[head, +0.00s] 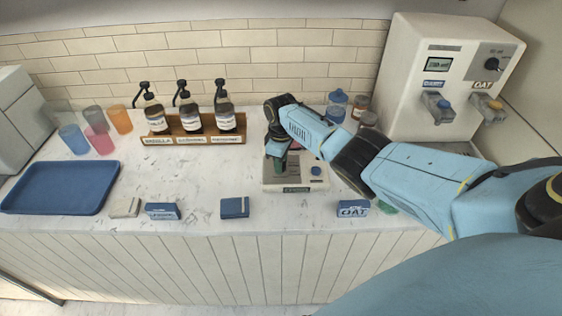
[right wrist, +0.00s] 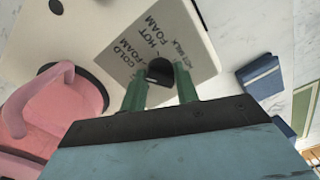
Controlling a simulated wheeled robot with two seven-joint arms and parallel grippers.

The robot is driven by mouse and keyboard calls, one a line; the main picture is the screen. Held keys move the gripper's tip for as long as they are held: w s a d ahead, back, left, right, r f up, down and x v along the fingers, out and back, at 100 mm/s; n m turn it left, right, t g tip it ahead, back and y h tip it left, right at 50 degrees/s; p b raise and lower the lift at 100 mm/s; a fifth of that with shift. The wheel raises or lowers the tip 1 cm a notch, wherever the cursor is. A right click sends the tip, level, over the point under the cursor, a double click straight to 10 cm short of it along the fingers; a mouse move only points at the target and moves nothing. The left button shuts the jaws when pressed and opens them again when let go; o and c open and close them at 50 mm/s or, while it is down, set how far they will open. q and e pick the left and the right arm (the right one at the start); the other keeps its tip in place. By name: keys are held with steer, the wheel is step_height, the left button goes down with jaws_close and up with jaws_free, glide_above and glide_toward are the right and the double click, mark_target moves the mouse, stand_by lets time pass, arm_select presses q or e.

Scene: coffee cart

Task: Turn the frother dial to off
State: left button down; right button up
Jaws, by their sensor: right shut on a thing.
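The frother (head: 318,184) is a pale low unit on the counter, partly hidden by my right arm. In the right wrist view its grey label plate (right wrist: 190,45) reads cold foam, hot foam and hot milk. The black frother dial (right wrist: 159,70) sits at the plate's edge, between the green fingertips of my right gripper (right wrist: 160,88). The right gripper is shut on the dial; it also shows over the frother in the head view (head: 276,163). I cannot tell which setting the dial points to. My left gripper is not in view.
A pink jug (right wrist: 62,105) stands close beside the gripper on the frother. Blue boxes, one at the front middle (head: 235,207) and one marked oat (head: 352,208), lie along the counter's front. A syrup rack (head: 193,138) stands behind, a blue tray (head: 60,188) at left.

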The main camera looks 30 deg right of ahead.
steer(key=n, duration=0.5)
steer(key=shift+n, duration=0.3)
steer(key=n+b, duration=0.1)
steer(key=n, duration=0.4)
steer(key=shift+w, duration=0.1)
steer(key=shift+n, duration=0.4)
steer(key=o, duration=1)
steer(key=shift+c, duration=0.2)
steer(key=shift+r, duration=0.15)
step_height(320, 180, up, 13)
steer(key=shift+r, duration=0.1)
